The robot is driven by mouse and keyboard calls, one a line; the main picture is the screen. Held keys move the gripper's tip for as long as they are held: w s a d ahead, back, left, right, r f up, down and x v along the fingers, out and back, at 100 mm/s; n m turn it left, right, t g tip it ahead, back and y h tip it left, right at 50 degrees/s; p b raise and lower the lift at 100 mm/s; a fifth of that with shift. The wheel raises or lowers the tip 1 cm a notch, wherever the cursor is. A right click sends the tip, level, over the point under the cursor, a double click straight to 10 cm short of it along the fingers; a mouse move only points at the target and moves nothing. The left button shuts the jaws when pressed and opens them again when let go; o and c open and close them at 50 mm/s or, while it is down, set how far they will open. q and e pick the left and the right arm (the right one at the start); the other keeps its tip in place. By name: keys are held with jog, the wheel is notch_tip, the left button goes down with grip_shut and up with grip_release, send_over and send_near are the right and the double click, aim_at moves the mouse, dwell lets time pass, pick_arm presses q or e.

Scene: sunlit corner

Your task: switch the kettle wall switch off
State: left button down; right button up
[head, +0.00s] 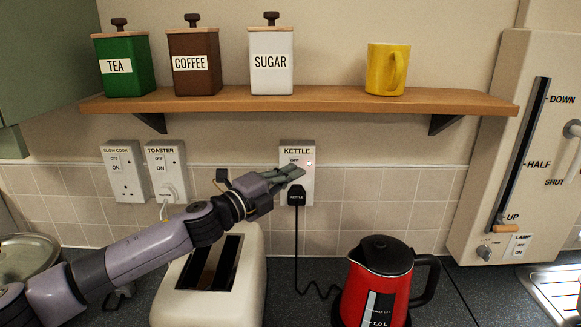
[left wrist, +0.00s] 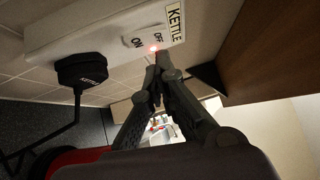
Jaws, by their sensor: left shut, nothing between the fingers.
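The kettle wall switch (head: 302,152) is a white plate on the wall labelled KETTLE, with OFF and ON marks; it also shows in the left wrist view (left wrist: 90,35). A small red light on it glows. A black plug (head: 297,196) marked KETTLE sits in its lower part. My left gripper (head: 298,172) is shut and empty, its fingertips in front of the plate just above the plug. In the left wrist view its fingertips (left wrist: 160,60) are close to the red light and OFF mark; I cannot tell whether they touch. The rocker's position is unclear.
The toaster switch (head: 167,165) and slow cook switch (head: 122,160) are to the left. A wooden shelf (head: 330,101) with canisters and a yellow mug is above. A cream toaster (head: 252,285) and red kettle (head: 365,285) stand below on the counter.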

pick_arm(q)
jog(key=shift+w, duration=0.65)
jog(key=shift+r, duration=0.1)
jog(key=shift+w+r+p, duration=0.25)
jog(key=shift+r+p, duration=0.15)
jog(key=shift+p, duration=0.35)
jog(key=shift+f, duration=0.2)
